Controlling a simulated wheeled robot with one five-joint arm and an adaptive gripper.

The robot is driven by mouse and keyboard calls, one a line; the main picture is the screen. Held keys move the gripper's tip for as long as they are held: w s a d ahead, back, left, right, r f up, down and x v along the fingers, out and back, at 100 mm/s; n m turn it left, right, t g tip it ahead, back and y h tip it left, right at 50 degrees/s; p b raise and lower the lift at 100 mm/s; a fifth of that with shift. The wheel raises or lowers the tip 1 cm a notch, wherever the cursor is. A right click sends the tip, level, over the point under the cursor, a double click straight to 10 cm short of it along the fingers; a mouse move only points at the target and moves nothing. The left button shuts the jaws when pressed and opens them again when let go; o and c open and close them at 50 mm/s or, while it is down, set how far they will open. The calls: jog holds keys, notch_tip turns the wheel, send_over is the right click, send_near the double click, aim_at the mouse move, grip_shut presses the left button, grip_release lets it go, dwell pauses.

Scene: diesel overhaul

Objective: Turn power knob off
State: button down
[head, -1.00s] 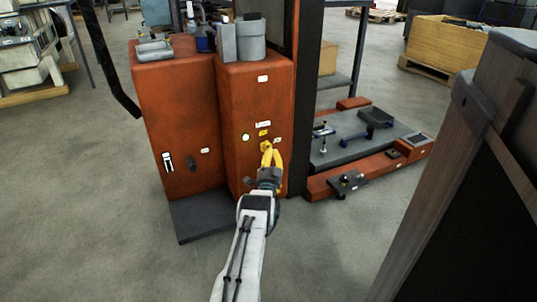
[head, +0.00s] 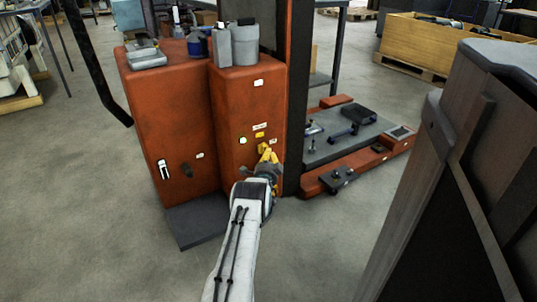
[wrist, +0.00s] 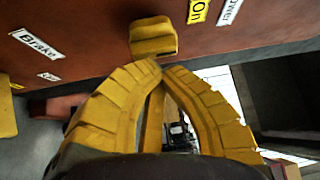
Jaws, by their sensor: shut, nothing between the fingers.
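The yellow power knob (wrist: 153,38) is on the red machine face in the wrist view, near a yellow "On" label (wrist: 198,10) and a white "Power" label (wrist: 230,10). My gripper (wrist: 160,66) has its two yellow fingers together with nothing between them. The fingertips are just below the knob in that picture; I cannot tell whether they touch it. In the head view my gripper (head: 267,157) is at the front of the red cabinet (head: 240,95), where it partly covers the knob area.
A "Brake" label (wrist: 37,43) is at the left in the wrist view. A dark platform (head: 195,227) lies before the machine. A red base with grey plate (head: 350,140) extends to the right. A large dark cabinet (head: 460,170) stands close on the right. Floor at left is open.

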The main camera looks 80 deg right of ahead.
jog(key=m+y+p, duration=0.1)
jog(key=m+y, duration=0.1)
jog(key=shift+m, duration=0.3)
jog(key=c, duration=2)
grip_release()
jog(key=o, duration=0.9)
jog(key=shift+c, duration=0.2)
